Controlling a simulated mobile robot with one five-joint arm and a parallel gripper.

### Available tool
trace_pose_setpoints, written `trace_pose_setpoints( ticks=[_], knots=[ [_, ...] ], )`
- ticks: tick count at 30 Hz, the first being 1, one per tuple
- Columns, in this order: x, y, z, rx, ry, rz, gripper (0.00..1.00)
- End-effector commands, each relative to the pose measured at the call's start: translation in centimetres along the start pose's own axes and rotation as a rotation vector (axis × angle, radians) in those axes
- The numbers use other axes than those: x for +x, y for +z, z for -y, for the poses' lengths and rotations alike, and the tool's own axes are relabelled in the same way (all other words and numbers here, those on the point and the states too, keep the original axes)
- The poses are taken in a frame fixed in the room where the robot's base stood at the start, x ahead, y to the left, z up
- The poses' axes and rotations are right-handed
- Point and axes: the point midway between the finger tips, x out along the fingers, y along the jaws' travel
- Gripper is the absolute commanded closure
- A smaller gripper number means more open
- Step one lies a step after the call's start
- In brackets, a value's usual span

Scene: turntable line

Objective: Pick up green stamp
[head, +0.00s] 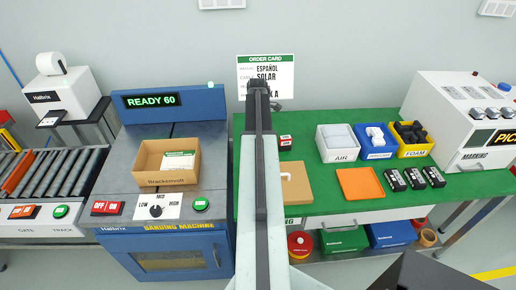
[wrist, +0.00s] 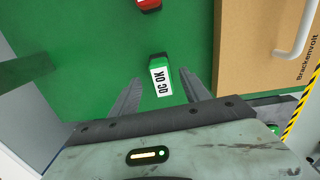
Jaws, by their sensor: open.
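The green stamp (wrist: 159,62) is in the wrist view, with a white label reading "QC OK". It is on the green table top. My gripper (wrist: 160,80) is open, with its two dark fingers on either side of the stamp in the picture. Gaps show between the stamp and both fingers, and I cannot tell how far above the table the fingers are. I cannot make out the green stamp in the head view, where my arm covers the middle of the table.
A red stamp (wrist: 148,4) lies just beyond the green one. A cardboard box (wrist: 262,50) stands close on the right. In the head view, an orange tray (head: 360,184), bins and black items lie farther right.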

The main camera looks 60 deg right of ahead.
Motion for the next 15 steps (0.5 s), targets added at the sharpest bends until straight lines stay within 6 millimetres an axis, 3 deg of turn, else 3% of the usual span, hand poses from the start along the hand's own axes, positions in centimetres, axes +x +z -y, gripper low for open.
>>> trace_pose_setpoints(
  ticks=[8,15],
  knots=[
    [4.9,0.1,0.3,0.002,0.000,0.000,0.45],
    [4.8,0.1,0.3,0.003,0.000,0.000,0.45]
  ],
)
